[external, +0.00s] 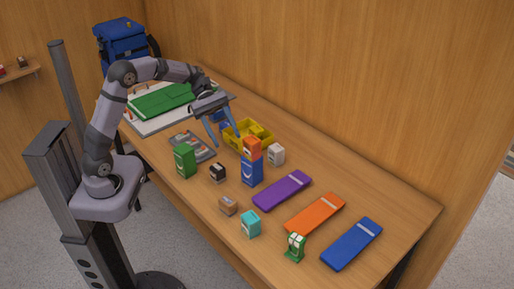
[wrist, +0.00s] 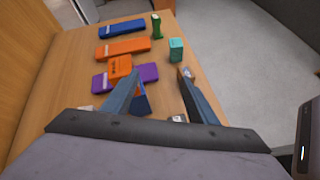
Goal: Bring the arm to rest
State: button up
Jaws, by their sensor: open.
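My gripper (external: 226,138) is open and empty, held above the table beside the yellow crate. In the wrist view its two fingers (wrist: 160,74) are spread apart with nothing between them. My arm is raised and bent, reaching out over the table. An orange box (external: 252,147) sits on top of a blue box (external: 252,171) in front of the crate. In the wrist view the orange box (wrist: 119,67) and part of the blue box (wrist: 141,101) show behind the left finger.
The yellow crate (external: 261,131), green box (external: 185,161), black box (external: 218,173), white box (external: 276,154) and grey tray (external: 204,151) stand nearby. Purple (external: 282,190), orange (external: 315,213) and blue (external: 352,243) flat packs lie right. A wooden wall (external: 340,90) backs the table.

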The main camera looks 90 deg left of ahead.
jog(key=s+d+f+m+g+y+p, duration=0.1)
jog(key=s+d+f+m+g+y, duration=0.2)
jog(key=s+d+f+m, duration=0.3)
jog(key=s+d+f+m+g+y+p, duration=0.1)
jog(key=s+d+f+m+g+y, duration=0.2)
jog(key=s+d+f+m+y, duration=0.3)
jog(key=s+d+f+m, duration=0.1)
jog(key=s+d+m, duration=0.4)
jog(key=m, duration=0.5)
jog(key=shift+s+d+f+g+p, duration=0.2)
jog(key=shift+s+d+g+p, duration=0.15)
jog(key=shift+s+g+p, duration=0.05)
